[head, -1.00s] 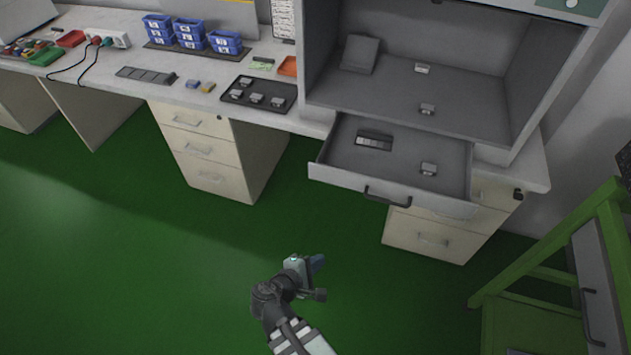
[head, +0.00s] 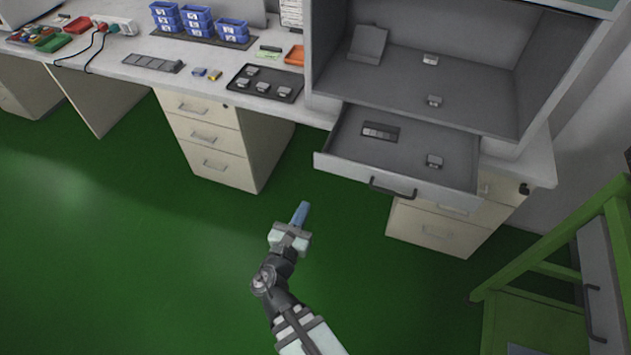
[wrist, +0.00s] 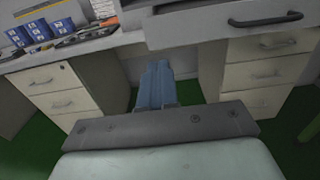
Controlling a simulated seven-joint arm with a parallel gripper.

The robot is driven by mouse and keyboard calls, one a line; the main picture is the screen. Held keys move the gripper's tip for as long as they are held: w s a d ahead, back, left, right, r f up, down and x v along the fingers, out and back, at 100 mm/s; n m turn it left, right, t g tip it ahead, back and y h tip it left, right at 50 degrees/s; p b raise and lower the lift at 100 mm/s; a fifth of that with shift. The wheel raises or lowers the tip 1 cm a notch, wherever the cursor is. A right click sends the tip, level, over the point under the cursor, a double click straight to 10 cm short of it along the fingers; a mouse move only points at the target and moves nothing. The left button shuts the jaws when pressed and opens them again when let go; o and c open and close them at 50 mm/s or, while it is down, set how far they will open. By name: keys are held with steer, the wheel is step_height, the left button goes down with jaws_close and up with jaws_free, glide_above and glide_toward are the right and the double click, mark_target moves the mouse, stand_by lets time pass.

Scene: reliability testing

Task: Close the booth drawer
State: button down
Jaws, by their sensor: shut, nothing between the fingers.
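The booth drawer (head: 345,163) is pulled out below the grey booth (head: 470,100). It has a dark bar handle (head: 392,188) on its front and holds a dark slotted block (head: 380,131) and a small grey device (head: 434,161). My gripper (head: 304,207) is shut and empty, in front of the drawer and to the left of its handle, apart from it. In the wrist view my blue fingers (wrist: 157,75) are together. The drawer front (wrist: 190,25) and its handle (wrist: 265,20) show there at the upper right.
Beige drawer cabinets (head: 215,140) stand under the worktop, left and right. A green frame stand (head: 540,285) is at the right. A black tray (head: 262,84) and blue bins (head: 196,22) sit on the worktop. The green floor in front is clear.

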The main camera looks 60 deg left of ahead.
glide_toward(332, 152)
step_height(332, 152, up, 2)
steer(key=shift+r, duration=0.25)
stand_by(0.5)
steer(key=x, duration=2.3)
steer(key=shift+w+a+f, duration=0.1)
steer(key=shift+a, duration=0.1)
steer(key=shift+w+a, duration=0.4)
steer(key=shift+w, duration=0.05)
steer(key=shift+w+a, duration=0.1)
steer(key=v, duration=1.5)
